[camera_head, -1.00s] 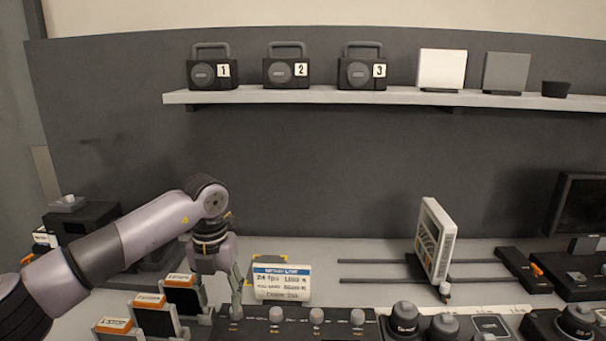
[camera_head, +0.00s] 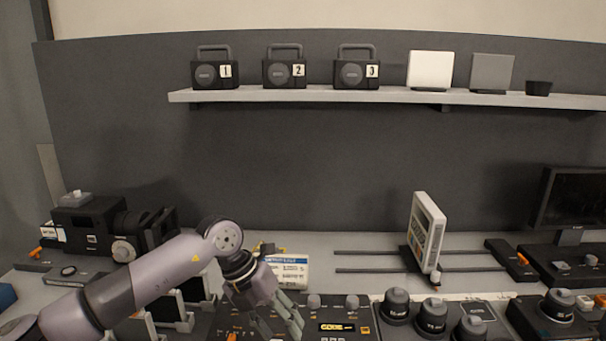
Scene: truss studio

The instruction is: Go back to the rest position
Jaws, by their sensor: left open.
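My left arm comes in from the lower left. My left gripper (camera_head: 284,326) is open and points down over the dark control panel (camera_head: 347,312) at the bottom middle. I see nothing between its fingers. The arm hides part of the slotted holders (camera_head: 186,310) behind it. My right gripper is not in view.
A small white-and-blue sign (camera_head: 289,270) stands just behind the gripper. A white panel (camera_head: 427,233) stands upright on two dark rails (camera_head: 365,270). A shelf (camera_head: 400,97) with numbered boxes crosses the back wall.

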